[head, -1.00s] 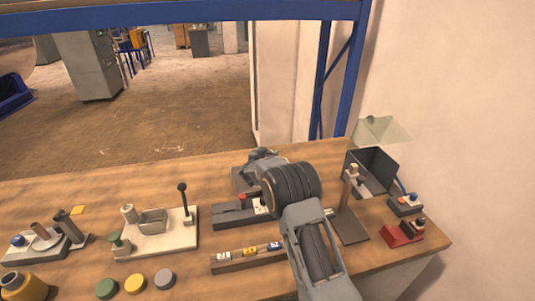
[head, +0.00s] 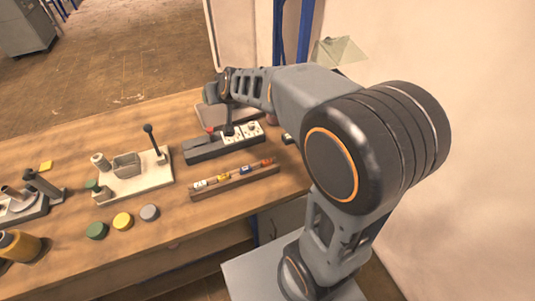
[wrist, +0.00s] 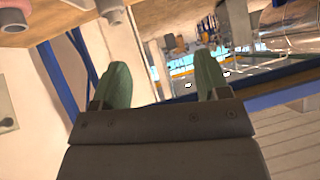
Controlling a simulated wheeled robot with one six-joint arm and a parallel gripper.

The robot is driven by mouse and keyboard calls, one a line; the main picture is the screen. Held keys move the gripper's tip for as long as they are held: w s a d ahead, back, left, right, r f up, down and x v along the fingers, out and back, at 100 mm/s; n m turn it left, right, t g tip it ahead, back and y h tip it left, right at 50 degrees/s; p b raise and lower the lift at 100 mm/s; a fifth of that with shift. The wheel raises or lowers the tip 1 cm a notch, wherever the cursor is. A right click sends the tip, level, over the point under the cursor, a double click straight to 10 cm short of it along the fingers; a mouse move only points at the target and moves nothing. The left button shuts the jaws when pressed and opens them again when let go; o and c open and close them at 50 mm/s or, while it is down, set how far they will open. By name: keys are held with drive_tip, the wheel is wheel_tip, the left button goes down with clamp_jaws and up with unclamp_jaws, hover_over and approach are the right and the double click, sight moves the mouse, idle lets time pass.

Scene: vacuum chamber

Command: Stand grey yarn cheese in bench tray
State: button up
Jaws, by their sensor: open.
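A small grey round piece (head: 149,212), which may be the grey yarn cheese, lies flat near the bench's front edge in the head view. It is at the right end of a row with a yellow (head: 122,221) and a green one (head: 96,231). I cannot tell which thing is the bench tray; a small grey open box (head: 125,165) stands on a pale board. My gripper (wrist: 162,75) shows two green fingertips apart in the wrist view, with nothing between them. In the head view my arm reaches left over the back of the bench, and the fingers cannot be made out.
A rail with several small coloured pieces (head: 235,180) and a dark strip with white sockets (head: 205,150) lie right of the pale board (head: 150,182). An upright dark lever (head: 153,140) rises from the board. A yellow-brown spool (head: 20,245) stands at far left.

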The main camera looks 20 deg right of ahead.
drive_tip(key=s+d+f+g+h, duration=0.1)
drive_tip(key=s+d+f+g, duration=0.1)
drive_tip(key=s, duration=1)
drive_tip(key=s+d+f+g, duration=0.2)
drive_tip(key=s+g, duration=0.2)
drive_tip(key=s, duration=0.7)
drive_tip(key=shift+s+d+h, duration=0.35)
drive_tip(key=shift+d+h, duration=0.05)
drive_tip(key=shift+r, duration=0.1)
